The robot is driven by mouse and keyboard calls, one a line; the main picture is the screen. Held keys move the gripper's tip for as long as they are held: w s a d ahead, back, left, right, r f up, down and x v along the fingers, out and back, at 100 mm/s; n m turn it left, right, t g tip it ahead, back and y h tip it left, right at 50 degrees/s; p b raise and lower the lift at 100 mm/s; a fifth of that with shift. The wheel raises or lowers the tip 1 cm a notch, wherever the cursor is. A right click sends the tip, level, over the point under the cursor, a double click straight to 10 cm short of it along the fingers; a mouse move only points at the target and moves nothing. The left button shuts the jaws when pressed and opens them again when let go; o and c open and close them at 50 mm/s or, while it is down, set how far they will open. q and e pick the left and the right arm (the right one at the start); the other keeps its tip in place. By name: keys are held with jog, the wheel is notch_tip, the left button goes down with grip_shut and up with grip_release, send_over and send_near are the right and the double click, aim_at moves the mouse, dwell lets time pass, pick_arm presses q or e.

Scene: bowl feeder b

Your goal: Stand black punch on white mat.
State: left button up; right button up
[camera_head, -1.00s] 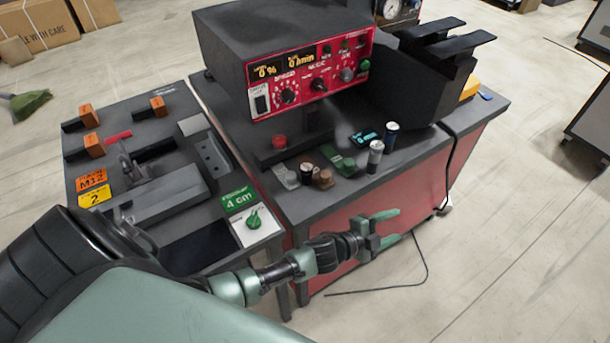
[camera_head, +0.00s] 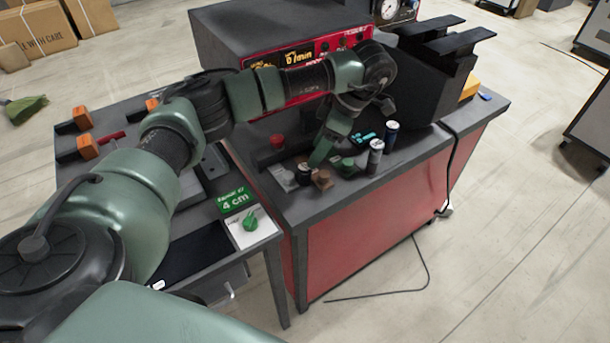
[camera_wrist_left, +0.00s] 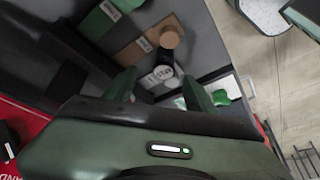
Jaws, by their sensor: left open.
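The black punch (camera_head: 303,174) is a short dark cylinder standing beside the white mat (camera_head: 280,176), at the mat's right in the head view.
Two cans (camera_head: 375,157) stand further right. A red knob (camera_head: 277,141) and the feeder's control box (camera_head: 275,30) are behind. The bench's front right is clear.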

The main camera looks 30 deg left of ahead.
aim_at(307, 168)
pick_arm(q)
jog(key=x, duration=0.5)
jog(key=shift+s+f, duration=0.3)
jog(key=shift+s, duration=0.15)
jog(key=shift+a+f, duration=0.15)
jog(key=shift+f, duration=0.35)
grip_shut()
